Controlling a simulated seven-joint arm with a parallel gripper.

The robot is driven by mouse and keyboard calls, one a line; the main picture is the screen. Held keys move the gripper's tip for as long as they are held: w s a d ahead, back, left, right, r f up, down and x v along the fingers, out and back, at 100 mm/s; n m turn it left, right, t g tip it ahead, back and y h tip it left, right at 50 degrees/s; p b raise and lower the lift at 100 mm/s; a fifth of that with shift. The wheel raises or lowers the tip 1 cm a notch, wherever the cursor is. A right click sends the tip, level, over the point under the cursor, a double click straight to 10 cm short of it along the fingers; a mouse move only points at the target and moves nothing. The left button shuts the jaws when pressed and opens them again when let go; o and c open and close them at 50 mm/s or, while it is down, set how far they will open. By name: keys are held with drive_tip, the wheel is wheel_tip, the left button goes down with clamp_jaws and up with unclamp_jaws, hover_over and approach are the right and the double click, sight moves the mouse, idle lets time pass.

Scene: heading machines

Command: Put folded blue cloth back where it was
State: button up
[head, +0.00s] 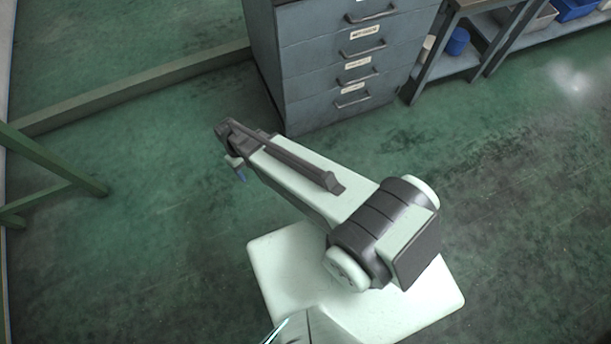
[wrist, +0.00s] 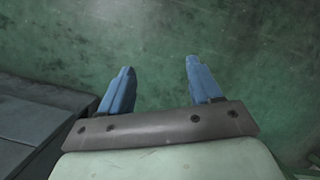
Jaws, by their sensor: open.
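No folded blue cloth shows in either view. My gripper (wrist: 158,75) is in the wrist view, with its two blue fingers spread apart and only green floor seen between them. It is open and empty. In the head view, my arm reaches up and left over the floor, and a small blue finger tip (head: 241,175) shows at its far end. The rest of the gripper is hidden there by the arm.
A grey drawer cabinet (head: 345,75) stands behind the arm. Right of it is a shelf with a blue container (head: 457,41). A green frame (head: 60,165) stands at left. A low beam (head: 140,87) crosses the floor. Open floor (head: 530,190) lies to the right.

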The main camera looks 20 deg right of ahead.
drive_tip(key=s+d+f+m+g, duration=0.1)
drive_tip(key=s+d+m, duration=0.1)
drive_tip(key=s+d, duration=0.6)
drive_tip(key=s+d+f+m+g, duration=0.2)
drive_tip(key=s+d, duration=0.7)
drive_tip(key=s, duration=0.6)
drive_tip(key=shift+s+m+y, duration=0.35)
drive_tip(key=shift+m+y, duration=0.05)
drive_tip(key=shift+m, duration=0.2)
drive_tip(key=shift+f, duration=0.1)
